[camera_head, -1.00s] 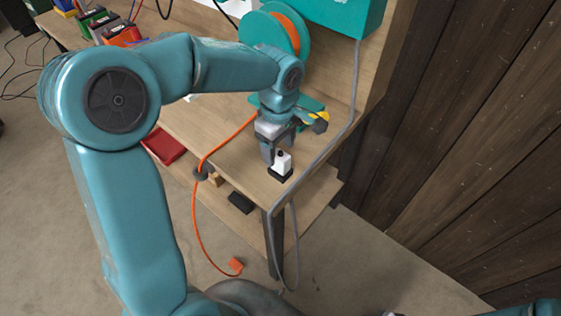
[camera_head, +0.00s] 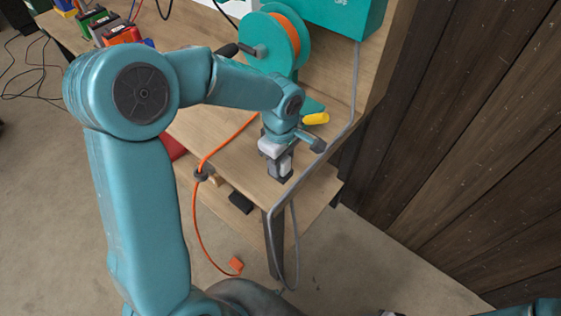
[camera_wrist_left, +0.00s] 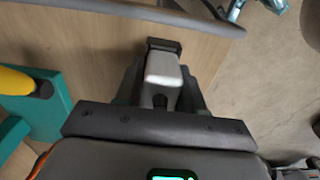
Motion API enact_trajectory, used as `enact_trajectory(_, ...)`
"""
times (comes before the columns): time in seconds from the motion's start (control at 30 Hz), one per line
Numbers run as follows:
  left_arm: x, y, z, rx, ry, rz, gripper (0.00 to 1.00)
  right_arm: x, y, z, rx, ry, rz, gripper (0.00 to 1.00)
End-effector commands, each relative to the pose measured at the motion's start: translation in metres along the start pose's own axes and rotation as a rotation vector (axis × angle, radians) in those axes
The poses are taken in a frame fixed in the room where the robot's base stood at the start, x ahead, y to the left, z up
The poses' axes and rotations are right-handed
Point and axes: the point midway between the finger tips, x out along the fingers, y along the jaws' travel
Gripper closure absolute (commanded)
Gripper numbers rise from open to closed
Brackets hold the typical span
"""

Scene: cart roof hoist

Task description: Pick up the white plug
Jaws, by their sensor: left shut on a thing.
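The white plug (camera_wrist_left: 162,68) shows in the left wrist view between the two fingers of my left gripper (camera_wrist_left: 160,92), with a dark piece (camera_wrist_left: 164,44) at its far end. In the head view my left gripper (camera_head: 279,168) points down near the bench's front right corner and is shut on the plug. The gripper mostly hides the plug there. I cannot tell whether the plug still touches the bench top. My right gripper is not in view.
The wooden bench (camera_head: 222,157) carries a teal reel (camera_head: 270,38) with orange cord behind my gripper. A yellow handle (camera_head: 316,118) lies close by. A grey cable (camera_head: 335,145) runs over the corner just right of the gripper. An orange cable (camera_head: 193,215) hangs over the front.

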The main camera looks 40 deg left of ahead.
Motion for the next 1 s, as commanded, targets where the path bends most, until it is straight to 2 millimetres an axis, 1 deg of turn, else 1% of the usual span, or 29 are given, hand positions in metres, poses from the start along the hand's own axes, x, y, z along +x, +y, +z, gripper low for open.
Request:
enact_trajectory(0.17,-0.010,0.001,-0.001,-0.002,0.001,0.005,1.00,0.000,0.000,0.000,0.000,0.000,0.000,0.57)
enact_trajectory(0.27,-0.023,0.001,0.000,0.000,0.002,0.007,1.00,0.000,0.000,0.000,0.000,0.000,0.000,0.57)
enact_trajectory(0.37,-0.045,0.002,0.000,-0.001,0.001,0.009,1.00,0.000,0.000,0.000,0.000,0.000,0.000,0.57)
enact_trajectory(0.47,-0.075,0.002,0.000,0.000,0.002,0.011,1.00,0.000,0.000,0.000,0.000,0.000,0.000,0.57)
enact_trajectory(0.6,-0.121,0.001,0.000,-0.001,0.001,0.011,1.00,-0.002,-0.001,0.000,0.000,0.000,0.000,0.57)
enact_trajectory(0.7,-0.149,0.001,0.000,0.000,-0.001,0.008,1.00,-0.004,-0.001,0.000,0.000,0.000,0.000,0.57)
enact_trajectory(0.83,-0.177,0.001,0.000,0.001,-0.001,0.006,1.00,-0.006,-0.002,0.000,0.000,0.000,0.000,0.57)
enact_trajectory(0.9,-0.188,0.001,0.000,0.000,0.000,0.005,1.00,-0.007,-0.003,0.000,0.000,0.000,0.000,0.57)
enact_trajectory(1.0,-0.197,0.001,0.000,0.000,0.000,0.004,1.00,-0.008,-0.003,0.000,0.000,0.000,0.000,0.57)
